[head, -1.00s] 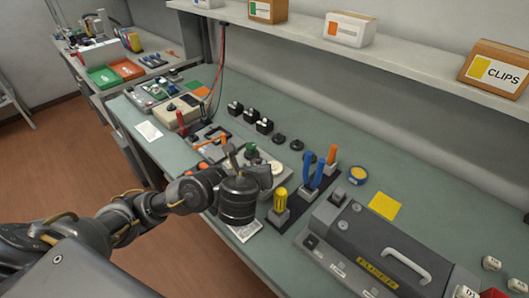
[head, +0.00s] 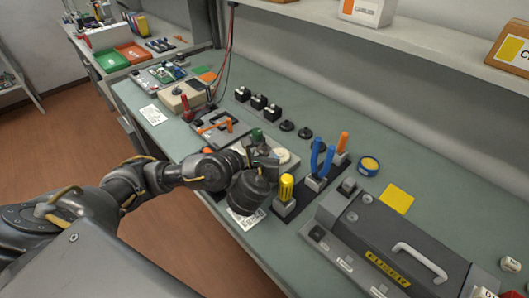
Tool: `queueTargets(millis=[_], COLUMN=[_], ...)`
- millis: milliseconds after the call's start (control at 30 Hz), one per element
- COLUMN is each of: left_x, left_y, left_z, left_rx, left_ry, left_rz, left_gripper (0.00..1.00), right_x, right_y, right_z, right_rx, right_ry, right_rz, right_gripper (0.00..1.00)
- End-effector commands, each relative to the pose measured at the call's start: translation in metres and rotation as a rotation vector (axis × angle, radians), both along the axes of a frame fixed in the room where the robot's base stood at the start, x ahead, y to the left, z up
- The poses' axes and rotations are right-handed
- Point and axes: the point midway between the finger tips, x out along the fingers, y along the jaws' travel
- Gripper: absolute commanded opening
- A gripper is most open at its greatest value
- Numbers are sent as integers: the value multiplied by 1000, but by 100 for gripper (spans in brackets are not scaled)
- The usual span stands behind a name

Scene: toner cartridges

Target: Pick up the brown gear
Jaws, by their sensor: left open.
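I cannot make out a brown gear clearly; it may be hidden behind my left gripper and wrist. My left gripper (head: 265,160) is over the workbench, pointing away from me, with its fingers mostly hidden by the dark wrist. I see nothing held in it. A cream round part (head: 287,158) shows just beyond it, partly covered. A green-topped part (head: 257,136) stands just behind it. My right gripper is not in view.
A tool holder with a yellow screwdriver (head: 286,188), blue-handled pliers (head: 322,160) and an orange-handled tool (head: 343,142) stands right of the gripper. A fuser unit (head: 395,245) is at front right. A dark tray (head: 219,128) lies left. A shelf (head: 370,35) overhangs the back.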

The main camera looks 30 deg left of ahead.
Motion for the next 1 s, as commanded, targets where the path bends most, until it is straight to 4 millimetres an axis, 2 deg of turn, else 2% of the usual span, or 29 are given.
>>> queueTargets(millis=[167,533,700,867,1000], left_x=[4,50,55,55,55], left_y=[2,18,20,20,20], left_z=[-2,-23,-24,-24,-24], left_rx=[2,2,0,0,0], left_ry=[1,0,1,2,2], left_rz=[1,1,1,1,1], left_gripper=[42,42,42,42,24], right_x=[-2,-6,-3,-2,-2], right_y=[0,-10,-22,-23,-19], right_z=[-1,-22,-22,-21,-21], right_rx=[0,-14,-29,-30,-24], right_ry=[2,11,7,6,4], right_rz=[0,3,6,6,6], right_gripper=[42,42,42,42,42])
